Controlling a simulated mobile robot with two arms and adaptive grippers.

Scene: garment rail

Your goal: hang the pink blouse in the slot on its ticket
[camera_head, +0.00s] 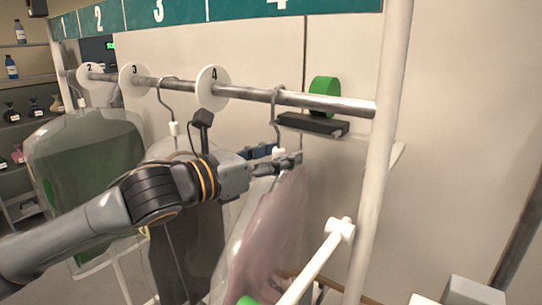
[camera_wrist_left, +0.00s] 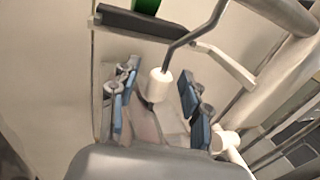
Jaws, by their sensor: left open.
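The pink blouse (camera_head: 272,225) hangs in a clear cover from a hanger whose metal hook (camera_head: 276,104) is over the rail (camera_head: 252,93), to the right of the white disc marked 4 (camera_head: 213,87). My left gripper (camera_head: 276,158) is open at the top of the blouse, just under the hook. In the left wrist view, the hanger's white collar (camera_wrist_left: 159,86) sits between the open blue-padded fingers, with a gap on both sides. I cannot make out a ticket on the blouse. My right gripper is not in view.
A dark garment (camera_head: 185,250) and a green garment (camera_head: 85,165) hang further left in clear covers. More discs (camera_head: 133,76) divide the rail under a green numbered sign (camera_head: 240,10). A white post (camera_head: 380,150) stands at the rail's right end. A green roll (camera_head: 324,95) sits behind the rail.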

